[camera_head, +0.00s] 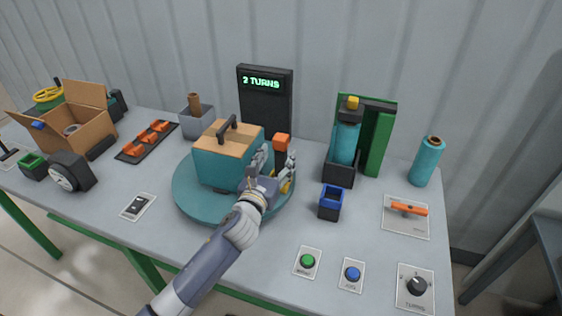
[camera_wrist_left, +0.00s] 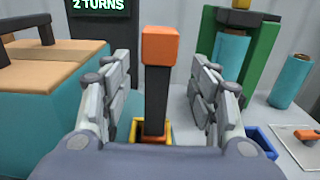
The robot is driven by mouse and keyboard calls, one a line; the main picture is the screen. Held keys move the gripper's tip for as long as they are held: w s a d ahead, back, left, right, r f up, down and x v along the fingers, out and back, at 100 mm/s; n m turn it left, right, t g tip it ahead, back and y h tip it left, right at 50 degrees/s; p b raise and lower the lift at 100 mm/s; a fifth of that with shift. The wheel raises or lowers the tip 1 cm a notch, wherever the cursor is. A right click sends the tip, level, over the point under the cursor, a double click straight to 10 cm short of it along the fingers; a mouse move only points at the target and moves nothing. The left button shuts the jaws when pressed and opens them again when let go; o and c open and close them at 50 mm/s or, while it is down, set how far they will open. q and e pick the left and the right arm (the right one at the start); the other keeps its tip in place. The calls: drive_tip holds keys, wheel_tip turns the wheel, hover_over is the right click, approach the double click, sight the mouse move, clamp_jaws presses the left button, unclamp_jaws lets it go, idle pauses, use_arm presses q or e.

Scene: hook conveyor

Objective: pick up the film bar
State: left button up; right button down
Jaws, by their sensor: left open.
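The film bar (camera_head: 281,148) looks like an upright black bar with an orange block on top. It stands by the right side of the teal box on the turntable. In the left wrist view the bar (camera_wrist_left: 155,95) rises from a yellow holder (camera_wrist_left: 138,130) with orange at its foot. My left gripper (camera_head: 277,160) is open. Its fingers stand on either side of the bar, with visible gaps, and the orange top rises above them in the left wrist view. The lower bar is partly hidden by the gripper in the head view. My right gripper is not in view.
The teal box (camera_head: 219,166) with a wooden lid and black handle sits on the round turntable (camera_head: 188,205), close left of my gripper. A display (camera_head: 265,105) reading "2 TURNS" stands behind. A blue-rimmed bin (camera_head: 330,207) and a green film stand (camera_head: 382,142) are to the right.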

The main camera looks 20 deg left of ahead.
sight(279, 153)
use_arm(q)
drive_tip(key=w, duration=0.3)
drive_tip(key=shift+w+p, duration=0.15)
drive_tip(key=shift+p, duration=0.2)
drive_tip(key=shift+w+f, duration=0.1)
drive_tip(key=shift+w, duration=0.45)
drive_tip(key=shift+c, duration=0.2)
drive_tip(key=c, duration=0.9)
clamp_jaws()
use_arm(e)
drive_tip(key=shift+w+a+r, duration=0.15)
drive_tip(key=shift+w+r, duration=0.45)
